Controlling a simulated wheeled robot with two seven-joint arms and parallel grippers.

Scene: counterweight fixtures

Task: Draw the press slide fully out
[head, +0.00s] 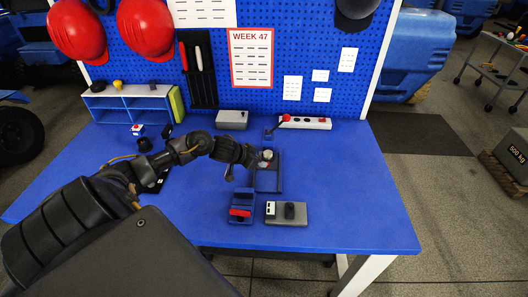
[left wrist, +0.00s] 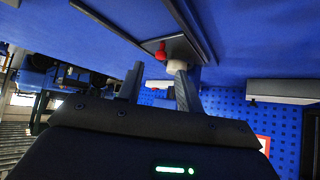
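A dark blue fixture with a flat plate (head: 269,182) stands mid-table in the head view; I take it for the press slide, though its parts are small. A pale round knob (head: 268,154) is at its far part, with a small red piece beside it. In the left wrist view the pale knob (left wrist: 180,65) sits at the tip of one finger and the red piece (left wrist: 160,51) is close by. My left gripper (left wrist: 157,88) is open, its fingers apart with nothing between them; in the head view it (head: 257,160) is just left of the knob. Whether a finger touches the knob is unclear.
A red-knobbed lever (head: 285,119), a button strip (head: 308,123) and a grey box (head: 231,119) stand behind. The table's right side (head: 360,190) is clear.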

